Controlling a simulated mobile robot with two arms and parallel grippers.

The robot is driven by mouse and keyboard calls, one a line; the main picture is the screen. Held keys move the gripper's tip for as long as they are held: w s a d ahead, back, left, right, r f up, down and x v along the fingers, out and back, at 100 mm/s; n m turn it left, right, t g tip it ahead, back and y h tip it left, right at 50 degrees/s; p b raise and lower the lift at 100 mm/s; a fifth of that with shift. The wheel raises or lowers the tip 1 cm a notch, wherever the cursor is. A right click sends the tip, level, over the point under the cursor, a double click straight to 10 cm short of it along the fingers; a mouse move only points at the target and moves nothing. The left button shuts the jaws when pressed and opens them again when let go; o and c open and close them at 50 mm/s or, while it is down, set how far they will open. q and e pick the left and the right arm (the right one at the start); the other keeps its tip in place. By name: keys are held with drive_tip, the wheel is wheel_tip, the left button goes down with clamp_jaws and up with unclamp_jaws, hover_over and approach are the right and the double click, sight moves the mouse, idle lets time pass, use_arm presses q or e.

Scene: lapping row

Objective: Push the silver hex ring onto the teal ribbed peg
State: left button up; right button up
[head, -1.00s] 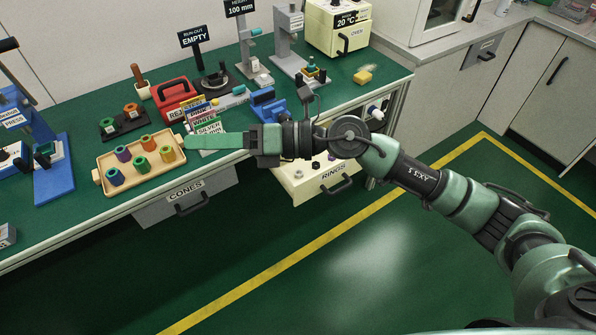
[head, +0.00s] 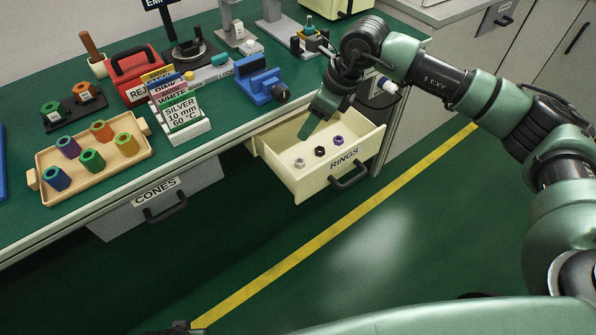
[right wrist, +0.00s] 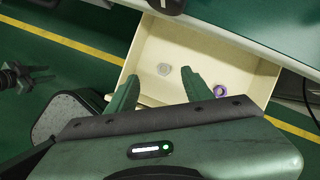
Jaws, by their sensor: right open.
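The silver hex ring (head: 299,163) lies flat in the open drawer, at the left of a row of three rings. I cannot tell which is the teal ribbed peg.
A black ring (head: 319,151) and a purple ring (head: 338,140) lie beside the silver one. The drawer (head: 300,188) has raised walls. Label cards (head: 181,112) and a blue vise (head: 262,88) stand on the bench above. The cones drawer (head: 120,217) is closed.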

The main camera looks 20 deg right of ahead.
drive_tip(key=b, duration=0.6)
approach(297, 163)
drive_tip(key=shift+s+a+r, duration=0.15)
drive_tip(key=shift+s+a, duration=0.1)
drive_tip(key=shift+a, duration=0.1)
drive_tip(key=x, duration=0.4)
drive_tip(key=shift+w+d+b, duration=0.1)
drive_tip(key=shift+d+b, duration=0.15)
drive_tip(key=shift+b, duration=0.1)
drive_tip(key=shift+x, duration=1.2)
drive_tip(key=shift+w+f, duration=0.15)
drive_tip(key=shift+f, duration=0.1)
use_arm(q)
wheel_tip(297, 163, up, 10)
drive_tip(key=w+t, duration=0.2)
drive_tip(key=shift+d+r, duration=0.2)
drive_tip(key=shift+d, duration=0.05)
use_arm(e)
clamp_jaws()
